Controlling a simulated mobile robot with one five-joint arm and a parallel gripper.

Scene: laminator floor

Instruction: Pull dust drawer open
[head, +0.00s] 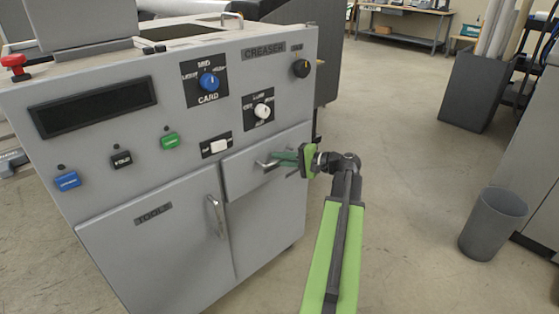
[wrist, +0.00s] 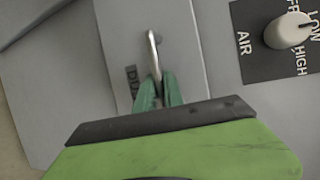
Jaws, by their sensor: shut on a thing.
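The dust drawer (head: 240,178) is a grey front panel on the right side of the creaser cabinet, below the knobs. In the head view it looks flush or nearly flush with the cabinet face. Its metal bar handle (head: 263,164) also shows in the wrist view (wrist: 152,52). My gripper (head: 284,159) has green fingers, which are closed around the handle in the wrist view (wrist: 158,92). The label beside the handle is partly hidden by the fingers.
A tools door (head: 160,235) with its own handle (head: 215,216) is at lower left. Knobs and a white switch (head: 218,146) sit above the drawer. A grey bin (head: 492,224) stands at right. The floor between is clear.

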